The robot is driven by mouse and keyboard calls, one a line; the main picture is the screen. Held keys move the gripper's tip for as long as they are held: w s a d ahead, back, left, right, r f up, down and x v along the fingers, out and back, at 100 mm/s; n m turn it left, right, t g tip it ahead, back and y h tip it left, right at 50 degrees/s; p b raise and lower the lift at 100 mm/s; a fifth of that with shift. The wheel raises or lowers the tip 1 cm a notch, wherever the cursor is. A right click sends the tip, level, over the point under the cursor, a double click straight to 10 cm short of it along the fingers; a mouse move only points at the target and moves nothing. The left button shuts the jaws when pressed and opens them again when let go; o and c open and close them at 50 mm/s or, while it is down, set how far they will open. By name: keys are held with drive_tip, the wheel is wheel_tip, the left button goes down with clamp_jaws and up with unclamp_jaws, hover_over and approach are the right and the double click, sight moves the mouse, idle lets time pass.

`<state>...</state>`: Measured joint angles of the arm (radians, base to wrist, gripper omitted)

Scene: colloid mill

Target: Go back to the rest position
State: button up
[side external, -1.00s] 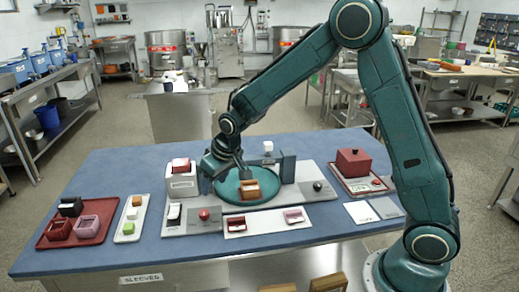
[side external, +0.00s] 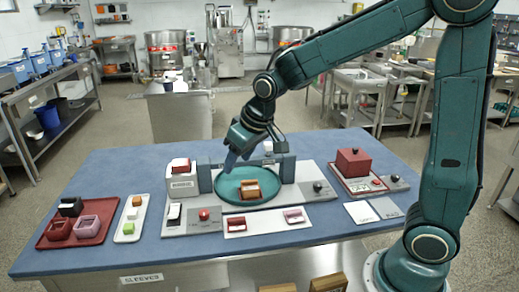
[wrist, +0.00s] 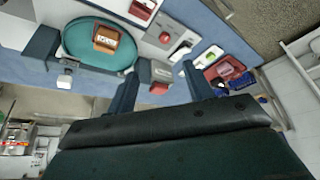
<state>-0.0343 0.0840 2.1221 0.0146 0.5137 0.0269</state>
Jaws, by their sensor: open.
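My gripper (side external: 238,156) is raised above the back left of the round green plate (side external: 228,192). It is open, with nothing between its fingers; both fingers also show spread in the wrist view (wrist: 160,88). An orange-brown sleeve block (side external: 249,189) sits on the plate, apart from the gripper. The plate (wrist: 75,51) and the block (wrist: 106,39) also show at the upper left of the wrist view.
Upright teal posts (side external: 287,168) flank the plate. A white box with a red top (side external: 181,182) stands at left. Further left are a red tray (side external: 50,240) and a white tray (side external: 127,228) holding small blocks. A red box (side external: 353,162) stands at right.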

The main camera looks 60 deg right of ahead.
drive_tip(key=s+r, duration=0.3)
drive_tip(key=s, duration=0.8)
drive_tip(key=s+d+r, duration=0.1)
drive_tip(key=s+r, duration=0.2)
drive_tip(key=s, duration=0.9)
drive_tip(key=shift+s+r+t, duration=0.15)
drive_tip(key=shift+r+t, duration=0.15)
drive_tip(key=shift+t, duration=0.1)
